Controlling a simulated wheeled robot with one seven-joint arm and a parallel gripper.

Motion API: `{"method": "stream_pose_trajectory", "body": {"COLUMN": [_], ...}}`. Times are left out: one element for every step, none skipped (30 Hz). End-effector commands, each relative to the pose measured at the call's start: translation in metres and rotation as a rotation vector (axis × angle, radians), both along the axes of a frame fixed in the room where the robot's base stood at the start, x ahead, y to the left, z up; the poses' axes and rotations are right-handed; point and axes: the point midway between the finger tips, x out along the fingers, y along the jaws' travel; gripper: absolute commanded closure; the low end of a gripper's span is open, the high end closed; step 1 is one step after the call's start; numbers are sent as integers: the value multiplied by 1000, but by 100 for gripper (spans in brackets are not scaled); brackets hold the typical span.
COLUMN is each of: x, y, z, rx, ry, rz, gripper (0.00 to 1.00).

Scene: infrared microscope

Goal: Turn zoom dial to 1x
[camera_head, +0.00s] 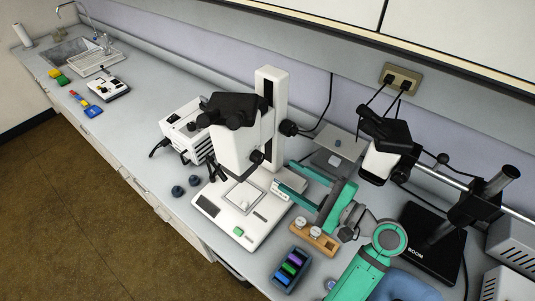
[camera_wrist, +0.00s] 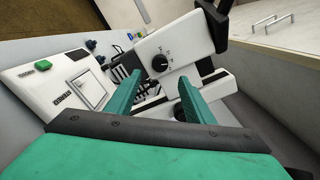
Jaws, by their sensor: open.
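The white microscope (camera_head: 236,150) with black eyepieces stands on the bench in the middle of the head view. The zoom dial (camera_wrist: 160,63) is a round black knob on the side of its white head, with small marks around it, in the wrist view. The marks are too small to read, so I cannot tell its setting. A black knob (camera_head: 257,156) on the side of the microscope head shows in the head view. My gripper (camera_wrist: 160,80) is open and empty, its green fingers spread below the dial in the wrist view. In the head view my gripper (camera_head: 284,178) is right of the microscope, apart from it.
A larger black knob (camera_head: 288,129) sticks out from the microscope column. A wooden block with white pieces (camera_head: 314,238) and a dark rack of coloured items (camera_head: 290,269) stand in front. A second microscope (camera_head: 384,145) stands at the right.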

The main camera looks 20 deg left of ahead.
Motion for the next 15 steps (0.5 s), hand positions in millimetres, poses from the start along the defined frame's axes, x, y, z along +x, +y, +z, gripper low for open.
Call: {"method": "stream_pose_trajectory", "body": {"x": [2,3,5,6,9,11,13,15,17,19,21,23,24,26,28], "y": [7,11,17,22,27,34,39,45,51,56,60,66,71,74,78], "z": [0,0,0,0,0,0,0,0,0,0,0,0,0,0,0], "rx": [0,0,-1,-1,0,-1,-1,0,-1,-1,-1,-2,-1,-1,-2], "ry": [0,0,0,0,0,0,0,-1,-1,-1,-1,0,-1,-1,1], "rz": [3,2,3,4,4,3,3,4,4,2,2,3,3,2,1], "gripper": [52,52,52,52,52,52,52,52,52,52,52,52,52,52,52]}}
